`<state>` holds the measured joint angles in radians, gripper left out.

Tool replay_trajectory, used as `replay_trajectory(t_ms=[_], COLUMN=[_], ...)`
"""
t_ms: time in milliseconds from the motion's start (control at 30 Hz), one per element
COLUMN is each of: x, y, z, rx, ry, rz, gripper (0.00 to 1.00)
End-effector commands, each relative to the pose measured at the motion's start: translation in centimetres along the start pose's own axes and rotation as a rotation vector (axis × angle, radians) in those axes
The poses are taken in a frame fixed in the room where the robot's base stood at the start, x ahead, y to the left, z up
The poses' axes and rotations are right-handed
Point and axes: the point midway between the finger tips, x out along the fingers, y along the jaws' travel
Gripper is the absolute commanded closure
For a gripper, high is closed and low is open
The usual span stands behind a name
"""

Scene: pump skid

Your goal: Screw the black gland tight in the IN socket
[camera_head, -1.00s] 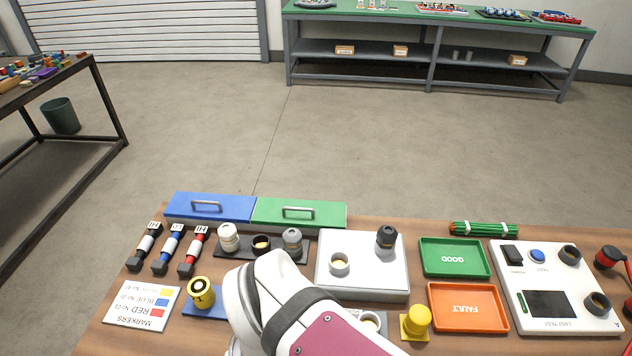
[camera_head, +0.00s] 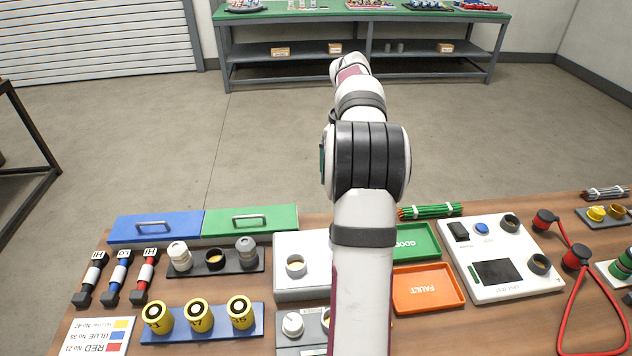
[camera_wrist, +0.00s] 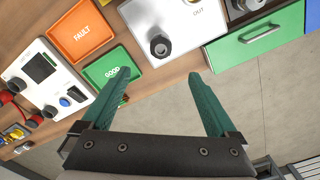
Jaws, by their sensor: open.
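The black gland (camera_wrist: 162,45) stands on the white box (camera_wrist: 175,22) in the wrist view, near the box's edge. The socket under it and any IN lettering are hidden there; the word OUT is readable farther along the box. My gripper (camera_wrist: 160,77) is open and empty. Its two green fingers are spread wide, with the gland beyond and between their tips, apart from them. In the head view my arm covers the gland and the right part of the white box (camera_head: 300,290); the gripper is not visible there. An empty grey socket (camera_head: 296,265) shows on the box.
A green GOOD tray (camera_head: 415,242) and an orange FAULT tray (camera_head: 429,288) lie right of the box. A tester panel (camera_head: 480,236) stands beyond them. Left are a dark rack (camera_head: 215,267) with glands and a blue holder (camera_head: 180,337) with yellow markers.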

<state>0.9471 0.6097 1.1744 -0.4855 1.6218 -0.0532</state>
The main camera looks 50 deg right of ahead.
Motion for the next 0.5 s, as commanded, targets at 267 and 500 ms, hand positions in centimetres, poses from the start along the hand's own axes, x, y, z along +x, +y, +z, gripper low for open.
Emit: replay_trajectory(t_ms=[267, 500], x=[7.2, 12.8], y=[-0.1, -0.1], z=[0.3, 0.3], rx=[-0.003, -0.004], ry=[-0.006, -0.003], rz=[0.002, 0.000], gripper=[0.06, 0.06])
